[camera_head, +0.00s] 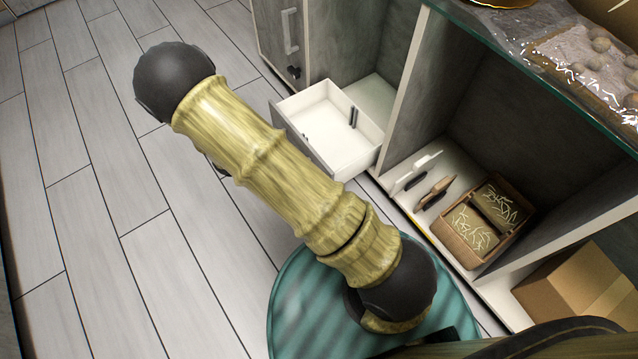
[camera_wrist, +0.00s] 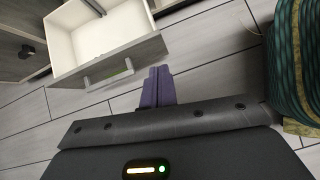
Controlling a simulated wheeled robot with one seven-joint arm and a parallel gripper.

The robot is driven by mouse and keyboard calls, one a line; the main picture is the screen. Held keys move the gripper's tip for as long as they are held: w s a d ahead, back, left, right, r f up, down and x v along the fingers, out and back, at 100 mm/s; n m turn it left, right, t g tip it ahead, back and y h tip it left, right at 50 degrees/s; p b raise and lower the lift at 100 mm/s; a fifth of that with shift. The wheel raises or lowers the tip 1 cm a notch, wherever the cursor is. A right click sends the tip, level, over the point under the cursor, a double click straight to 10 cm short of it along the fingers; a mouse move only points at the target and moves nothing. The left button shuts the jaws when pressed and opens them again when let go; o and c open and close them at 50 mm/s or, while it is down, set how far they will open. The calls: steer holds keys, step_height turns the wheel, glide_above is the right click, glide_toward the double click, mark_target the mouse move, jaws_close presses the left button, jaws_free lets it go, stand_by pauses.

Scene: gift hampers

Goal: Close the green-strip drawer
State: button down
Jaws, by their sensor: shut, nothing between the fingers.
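A white drawer with a grey wood front stands pulled out of the cabinet in the head view (camera_head: 352,143). A small dark item lies inside the drawer. My gripper (camera_wrist: 158,78) has purple fingers, shut and empty. My arm hides the gripper in the head view.
The grey cabinet (camera_head: 335,40) has a closed door with a handle (camera_head: 290,30) left of the drawer. Right of it, an open shelf holds a wooden crate (camera_head: 450,228), and a cardboard box (camera_head: 575,285) stands at lower right. Tiled floor (camera_head: 90,200) is clear at left.

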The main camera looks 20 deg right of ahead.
step_height(320, 180, down, 7)
steer(key=a+n+t+b, duration=0.1)
steer(key=n+b, duration=0.1)
steer(key=shift+w+r+h+b, duration=0.15)
steer(key=shift+w+h+b, duration=0.15)
steer(key=shift+w, duration=0.1)
steer(key=d+r+b+x, duration=0.2)
steer(key=b+x, duration=0.6)
steer(key=x, duration=0.4)
steer(key=shift+w+d+f, duration=0.25)
steer(key=shift+w, duration=0.15)
steer(key=shift+w+d, duration=0.1)
steer(key=shift+d, duration=0.05)
